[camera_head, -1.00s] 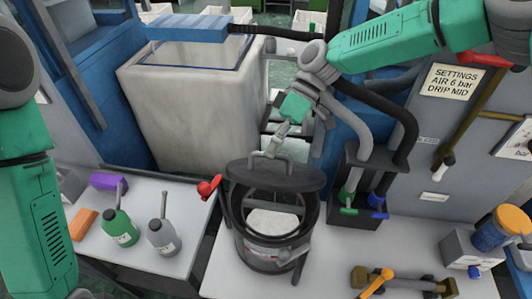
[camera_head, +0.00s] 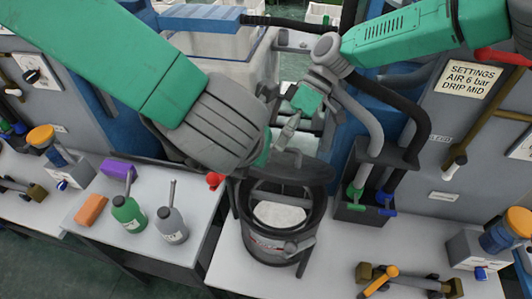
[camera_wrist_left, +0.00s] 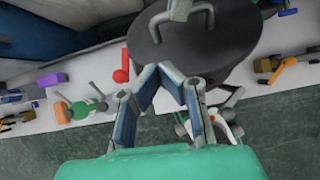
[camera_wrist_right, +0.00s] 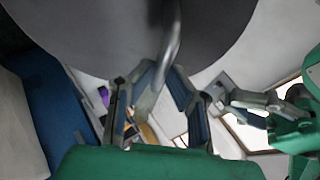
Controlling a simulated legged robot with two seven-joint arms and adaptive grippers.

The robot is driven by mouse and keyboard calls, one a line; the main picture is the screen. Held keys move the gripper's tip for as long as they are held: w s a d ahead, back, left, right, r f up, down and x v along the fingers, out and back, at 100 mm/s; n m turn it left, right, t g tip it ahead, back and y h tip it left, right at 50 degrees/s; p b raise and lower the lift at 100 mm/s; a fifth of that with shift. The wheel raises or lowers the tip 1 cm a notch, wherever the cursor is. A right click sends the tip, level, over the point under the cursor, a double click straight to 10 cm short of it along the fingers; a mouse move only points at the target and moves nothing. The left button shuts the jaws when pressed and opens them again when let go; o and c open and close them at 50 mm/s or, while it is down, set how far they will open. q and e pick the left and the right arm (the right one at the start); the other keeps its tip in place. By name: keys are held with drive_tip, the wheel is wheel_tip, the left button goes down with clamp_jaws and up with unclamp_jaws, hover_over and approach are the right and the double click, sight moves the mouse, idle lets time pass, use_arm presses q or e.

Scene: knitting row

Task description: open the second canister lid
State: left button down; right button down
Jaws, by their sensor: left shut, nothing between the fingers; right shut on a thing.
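The dark round lid (camera_head: 305,168) is above the open rim of the dark canister (camera_head: 270,247) on the white bench, with a gap between them. A pale surface (camera_head: 280,214) shows inside the canister. My right gripper (camera_head: 284,142) is shut on the lid's handle; the handle (camera_wrist_right: 172,45) also shows in the right wrist view, below the grey lid disc (camera_wrist_right: 90,35). My left gripper (camera_wrist_left: 172,76) is shut and empty, close beside the lid (camera_wrist_left: 215,40) in the left wrist view. In the head view my left arm hides its fingers and the lid's left part.
A red knob (camera_head: 214,180) is left of the canister. A green bottle (camera_head: 128,214), a grey bottle (camera_head: 171,226), an orange block (camera_head: 91,209) and a purple block (camera_head: 117,170) stand on the left bench. A hose rack (camera_head: 358,207) is close on the right.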

use_arm(q)
drive_tip(key=shift+d+r+n, duration=0.3)
drive_tip(key=shift+d+r, duration=0.1)
drive_tip(key=shift+d, duration=0.05)
use_arm(e)
drive_tip(key=shift+w+d+f, duration=0.15)
drive_tip(key=shift+f, duration=0.05)
use_arm(q)
drive_tip(key=shift+d+f, duration=0.15)
drive_tip(key=x, duration=0.9)
drive_tip(key=shift+w+f, duration=0.1)
drive_tip(key=shift+f, duration=0.05)
